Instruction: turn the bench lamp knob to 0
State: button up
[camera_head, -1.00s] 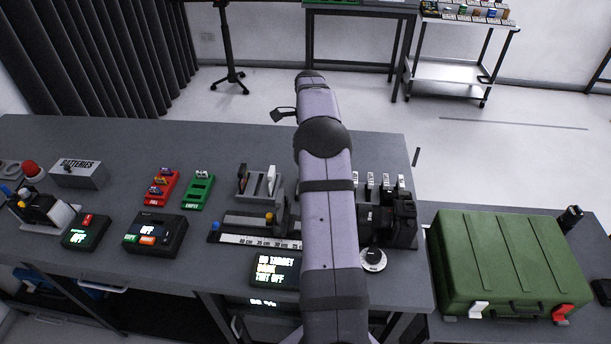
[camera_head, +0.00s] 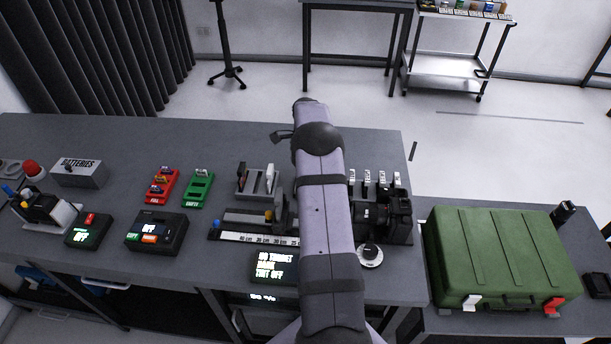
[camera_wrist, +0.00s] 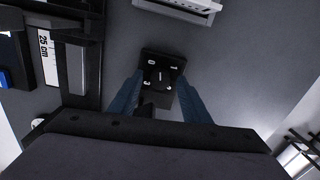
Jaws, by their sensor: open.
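In the wrist view, a small black square box carries a dark round knob (camera_wrist: 159,78) with white marks around it, 0 at its upper left and 1 at its upper right. The knob's exact setting is too small to read. My gripper (camera_wrist: 160,88) is open, with its two blue fingers on either side of the box's lower part. I cannot tell whether they touch it. In the head view my gripper is hidden behind my arm. A white dial with a black knob (camera_head: 370,254) stands there just right of my arm; I cannot tell whether it is the same knob.
A ruler rail (camera_head: 255,238) and a dark display (camera_head: 275,266) lie left of my arm. A black device (camera_head: 398,215) stands close on the right. A green case (camera_head: 500,258) is farther right. In the wrist view, a white slotted part (camera_wrist: 180,10) lies beyond the knob.

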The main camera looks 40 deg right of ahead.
jog(key=c, duration=1)
jog(key=shift+f+n+b, duration=0.1)
jog(key=shift+n+b, duration=0.25)
jog(key=shift+n, duration=0.15)
jog(key=shift+c, duration=0.2)
jog(key=shift+n+b, duration=0.3)
jog(key=shift+n, duration=0.7)
jog(key=o, duration=1)
jog(key=shift+o, duration=0.2)
